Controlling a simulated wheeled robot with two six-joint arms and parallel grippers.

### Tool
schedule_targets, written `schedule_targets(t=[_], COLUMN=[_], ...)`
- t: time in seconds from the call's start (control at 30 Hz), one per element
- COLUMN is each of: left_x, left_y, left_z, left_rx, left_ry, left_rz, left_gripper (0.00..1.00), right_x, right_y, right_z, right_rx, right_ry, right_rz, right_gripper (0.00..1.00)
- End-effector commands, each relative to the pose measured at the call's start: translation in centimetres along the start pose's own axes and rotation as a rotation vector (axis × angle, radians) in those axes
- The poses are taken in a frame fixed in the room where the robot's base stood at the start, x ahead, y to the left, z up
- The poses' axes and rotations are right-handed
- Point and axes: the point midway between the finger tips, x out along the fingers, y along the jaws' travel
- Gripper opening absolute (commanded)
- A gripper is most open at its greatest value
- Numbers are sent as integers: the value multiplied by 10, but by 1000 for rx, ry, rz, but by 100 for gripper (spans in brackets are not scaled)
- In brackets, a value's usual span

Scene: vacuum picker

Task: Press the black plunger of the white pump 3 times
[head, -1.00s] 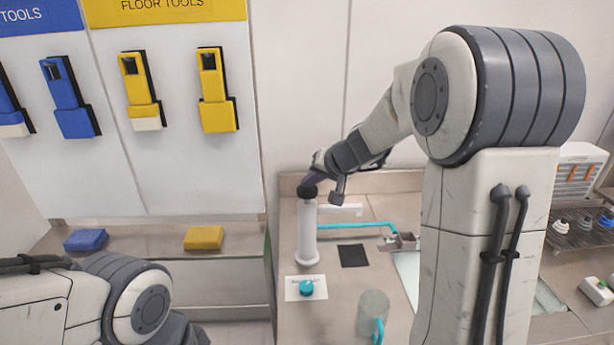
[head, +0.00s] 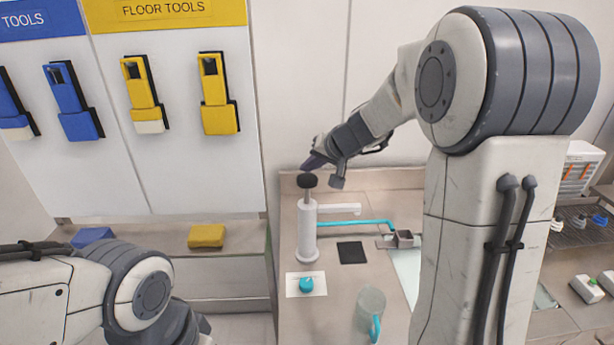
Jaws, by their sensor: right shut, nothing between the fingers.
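The white pump (head: 308,234) stands upright on the counter, with a white spout pointing right. Its black plunger (head: 307,181) is a round knob on a thin rod, and a length of rod shows above the white body. My right gripper (head: 308,165) is shut and empty, just above the black plunger, reaching in from the right. A narrow gap seems to lie between its tip and the knob, though contact is hard to judge. My left arm shows at the lower left; its gripper is out of view.
A turquoise tube (head: 350,223) runs from the pump to a small grey box (head: 403,238). A black square pad (head: 351,252), a turquoise knob on a white card (head: 320,284) and a clear cup with a turquoise handle (head: 371,305) lie nearby on the counter.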

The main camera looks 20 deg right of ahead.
Motion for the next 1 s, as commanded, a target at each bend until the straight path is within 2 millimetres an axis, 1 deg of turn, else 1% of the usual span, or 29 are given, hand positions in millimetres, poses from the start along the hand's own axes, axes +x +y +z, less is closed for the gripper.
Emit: schedule_targets(t=[0.13,0.23,0.6,0.7,1.0], left_x=[-1,-5,-32,-37,-36], left_y=[0,0,2,3,3], left_z=[0,0,-2,-2,-2], left_rx=[0,0,0,0,0], left_ry=[0,0,0,0,0], left_rz=[0,0,0,0,0], left_gripper=[0,0,0,0,0], right_x=[-1,-4,-30,-35,-35], right_y=[-1,-3,-22,-26,-26], right_z=[-1,-4,-22,-26,-26], right_rx=[0,-1,-1,-1,-1], right_ry=[1,1,2,1,1], right_rz=[-1,-1,-2,-1,-1], right_gripper=[0,0,0,0,0])
